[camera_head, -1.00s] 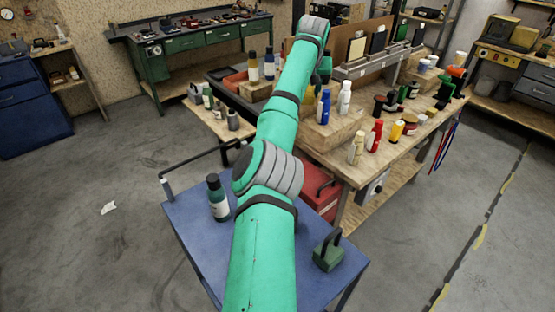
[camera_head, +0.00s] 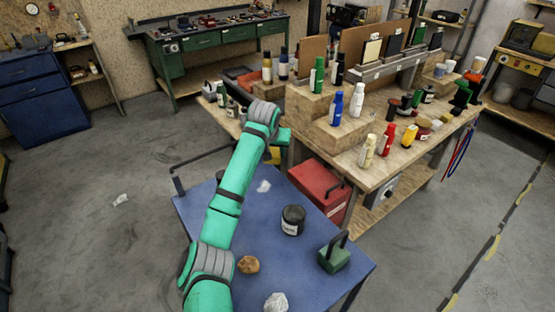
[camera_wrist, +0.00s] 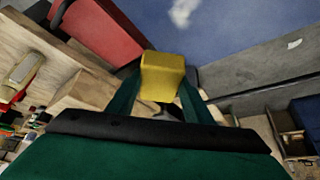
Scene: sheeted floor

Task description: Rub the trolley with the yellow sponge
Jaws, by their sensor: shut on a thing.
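My gripper (camera_wrist: 160,88) is shut on the yellow sponge (camera_wrist: 163,70), which sticks out past the fingertips in the wrist view. In the head view the sponge (camera_head: 274,157) shows partly below my gripper (camera_head: 279,144), at the far edge of the trolley. The trolley (camera_head: 330,215) has a blue top and a dark handle at its far left. A whitish mark (camera_head: 263,186) lies on its top near the sponge; a pale mark also shows on the blue surface in the wrist view (camera_wrist: 183,12). I cannot tell whether the sponge touches the trolley.
On the trolley are a black jar (camera_head: 293,220), a green block with a dark handle (camera_head: 334,255), a brown lump (camera_head: 248,264) and a crumpled pale thing (camera_head: 276,302). A red box (camera_head: 318,190) and a crowded wooden bench (camera_head: 375,165) stand to the right.

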